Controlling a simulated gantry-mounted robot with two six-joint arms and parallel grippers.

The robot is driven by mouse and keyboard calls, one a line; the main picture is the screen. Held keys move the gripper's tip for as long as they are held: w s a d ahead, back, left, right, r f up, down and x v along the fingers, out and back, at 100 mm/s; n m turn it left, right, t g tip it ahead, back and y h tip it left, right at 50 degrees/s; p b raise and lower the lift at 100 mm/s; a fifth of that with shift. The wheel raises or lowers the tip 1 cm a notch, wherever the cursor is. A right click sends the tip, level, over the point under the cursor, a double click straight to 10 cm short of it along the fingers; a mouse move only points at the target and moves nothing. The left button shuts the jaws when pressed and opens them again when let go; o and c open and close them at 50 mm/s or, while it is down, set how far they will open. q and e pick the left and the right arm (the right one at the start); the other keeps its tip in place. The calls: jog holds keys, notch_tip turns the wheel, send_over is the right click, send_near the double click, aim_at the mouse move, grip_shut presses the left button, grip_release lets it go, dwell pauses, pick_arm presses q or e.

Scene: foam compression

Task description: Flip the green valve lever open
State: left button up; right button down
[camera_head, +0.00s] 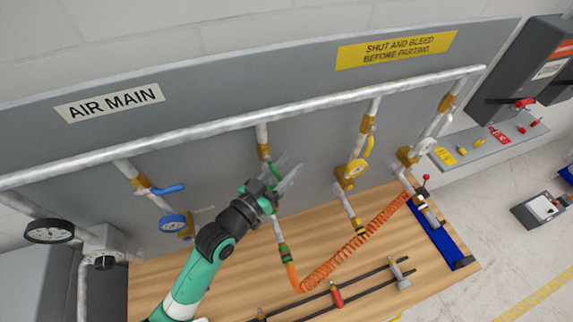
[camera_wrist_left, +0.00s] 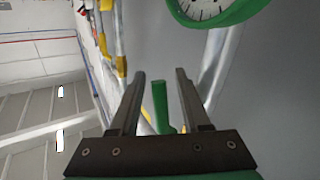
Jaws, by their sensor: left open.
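The green valve lever (camera_wrist_left: 161,104) shows in the left wrist view as a short green bar between the two fingers of my left gripper (camera_wrist_left: 160,72). I see space on both sides of the lever. The gripper and wrist hide most of the green valve there. A green-rimmed gauge (camera_wrist_left: 218,10) is beyond the fingers in the wrist view. My right gripper is not in view.
A blue lever (camera_head: 168,189) and blue gauge (camera_head: 172,224) are on the drop to the left. A yellow gauge (camera_head: 355,168) is on the drop to the right. An orange coiled hose (camera_head: 345,252) crosses the wooden bench (camera_head: 160,285). The grey panel stands close behind.

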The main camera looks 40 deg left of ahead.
pick_arm(q)
grip_shut()
dwell(1.4)
